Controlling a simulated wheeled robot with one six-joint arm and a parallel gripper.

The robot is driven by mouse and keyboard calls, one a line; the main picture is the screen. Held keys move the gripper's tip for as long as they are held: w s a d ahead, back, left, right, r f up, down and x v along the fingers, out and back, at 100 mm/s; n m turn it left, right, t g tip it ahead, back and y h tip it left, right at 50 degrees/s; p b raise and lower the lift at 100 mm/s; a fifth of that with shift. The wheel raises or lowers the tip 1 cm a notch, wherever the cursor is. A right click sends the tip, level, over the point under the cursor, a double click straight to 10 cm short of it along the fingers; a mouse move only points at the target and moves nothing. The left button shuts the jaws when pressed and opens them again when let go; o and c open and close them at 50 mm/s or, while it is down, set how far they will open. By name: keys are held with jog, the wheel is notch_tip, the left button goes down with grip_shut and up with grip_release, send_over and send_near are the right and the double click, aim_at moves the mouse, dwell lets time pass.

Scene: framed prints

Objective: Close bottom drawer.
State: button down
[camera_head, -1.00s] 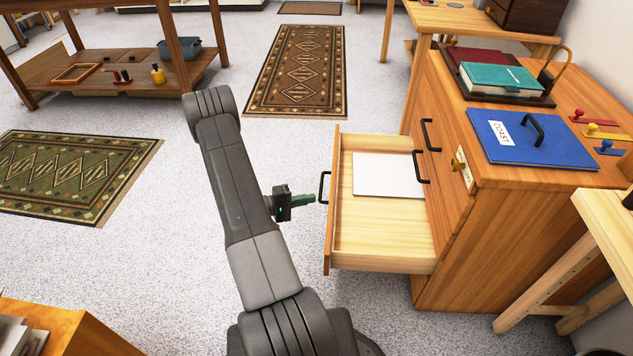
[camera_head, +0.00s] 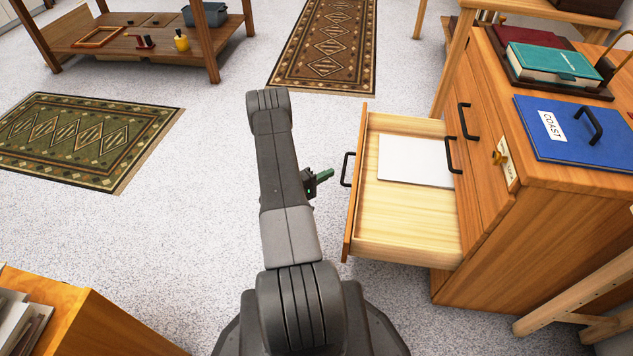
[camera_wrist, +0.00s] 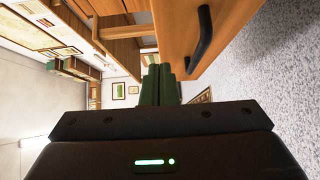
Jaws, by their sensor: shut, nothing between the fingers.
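The bottom drawer (camera_head: 409,245) of the wooden cabinet (camera_head: 520,240) is pulled well out to the left. A white flat sheet or pad (camera_head: 415,161) lies inside it. Its front panel carries a black bar handle (camera_head: 347,169), which also shows large in the wrist view (camera_wrist: 202,38). My gripper (camera_head: 325,175), with green fingers, is just left of that handle, apart from it. In the wrist view its fingers (camera_wrist: 158,84) are together and empty, close to the drawer front (camera_wrist: 180,40). Whether they touch the front cannot be told.
A blue binder (camera_head: 575,135) and a teal book (camera_head: 553,64) lie on the cabinet top. A wooden unit (camera_head: 100,320) stands at lower left. A green patterned rug (camera_head: 80,140) lies on the open floor at left. A wooden trestle leg (camera_head: 580,290) stands at lower right.

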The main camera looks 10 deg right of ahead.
jog(key=shift+d+b, duration=0.55)
jog(key=shift+d, duration=2.55)
